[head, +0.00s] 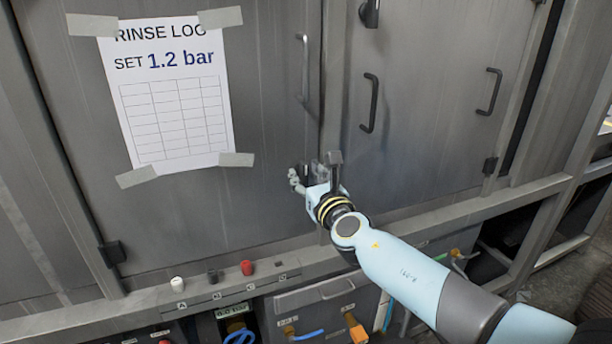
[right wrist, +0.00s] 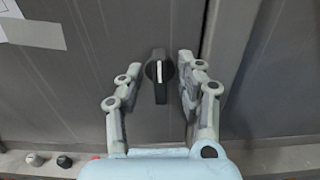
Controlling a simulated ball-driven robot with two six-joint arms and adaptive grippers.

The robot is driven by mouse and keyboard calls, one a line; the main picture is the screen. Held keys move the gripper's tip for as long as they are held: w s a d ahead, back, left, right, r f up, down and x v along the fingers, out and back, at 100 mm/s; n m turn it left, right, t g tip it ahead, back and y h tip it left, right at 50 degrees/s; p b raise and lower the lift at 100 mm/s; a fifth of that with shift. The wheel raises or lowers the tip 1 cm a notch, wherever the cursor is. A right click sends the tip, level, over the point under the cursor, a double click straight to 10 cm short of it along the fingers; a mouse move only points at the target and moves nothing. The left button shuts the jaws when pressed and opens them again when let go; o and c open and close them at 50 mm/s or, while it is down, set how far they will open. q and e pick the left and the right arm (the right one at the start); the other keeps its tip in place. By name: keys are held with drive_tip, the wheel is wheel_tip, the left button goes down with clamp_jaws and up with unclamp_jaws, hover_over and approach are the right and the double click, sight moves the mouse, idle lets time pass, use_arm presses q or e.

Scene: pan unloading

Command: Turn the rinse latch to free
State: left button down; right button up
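The rinse latch (right wrist: 160,76) is a black turn knob with a white line on the grey door panel. Its handle stands close to upright in the right wrist view. My right gripper (right wrist: 160,68) is open, with one finger on each side of the latch and a visible gap to both. In the head view my right gripper (head: 304,178) is at the door's lower right part and largely hides the latch. My left gripper is not in view.
A taped paper sheet (head: 172,100) reads "RINSE LOG SET 1.2 bar". Door handles (head: 369,103) stand out to the right. Below, a ledge carries white, black and red (head: 247,267) knobs, above a green pressure display (head: 232,310).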

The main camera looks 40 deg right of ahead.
clamp_jaws()
idle(0.6)
drive_tip(key=m+b, duration=0.2)
drive_tip(key=m, duration=0.2)
drive_tip(key=shift+d+f, duration=0.1)
drive_tip(key=m+b, duration=0.2)
drive_tip(key=m, duration=0.2)
drive_tip(key=shift+d+m, duration=0.1)
drive_tip(key=shift+m, duration=0.2)
drive_tip(key=shift+d+f+m+b, duration=0.1)
drive_tip(key=shift+m+b, duration=1.15)
drive_tip(key=shift+m, duration=1.05)
drive_tip(key=shift+f+m+b, duration=0.1)
drive_tip(key=shift+m+b, duration=1.1)
drive_tip(key=shift+m, duration=1.1)
